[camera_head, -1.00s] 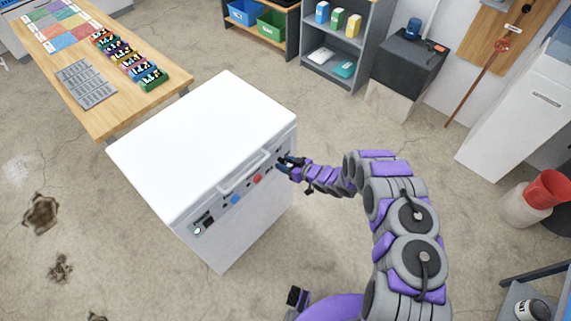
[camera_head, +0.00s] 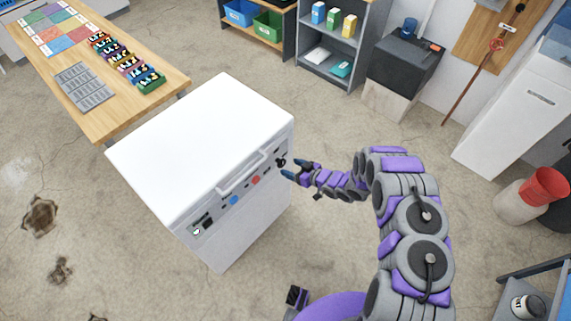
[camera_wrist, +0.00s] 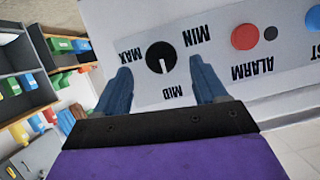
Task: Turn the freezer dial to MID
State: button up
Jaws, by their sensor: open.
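The white chest freezer (camera_head: 200,135) stands upright with a control panel along its front edge. Its black round dial (camera_head: 281,162) is at the panel's right end. In the wrist view the panel is upside down, and the dial (camera_wrist: 161,57) sits among MIN, MAX and MID labels. A pale mark on the dial's lower half appears to point toward the MID label (camera_wrist: 173,93). My gripper (camera_head: 293,168) is open and empty just in front of the dial. In the wrist view its blue fingers (camera_wrist: 160,68) frame the dial from both sides, apart from it.
A red alarm button (camera_wrist: 245,37) is beside the dial on the panel. A handle (camera_head: 243,174) spans the freezer's front edge. A wooden table (camera_head: 120,118) stands at the left and a grey shelf unit (camera_head: 318,58) behind. Concrete floor is clear right of the freezer.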

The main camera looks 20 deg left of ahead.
jog(key=p+v, duration=0.2)
jog(key=v, duration=1)
jog(key=shift+d, duration=0.2)
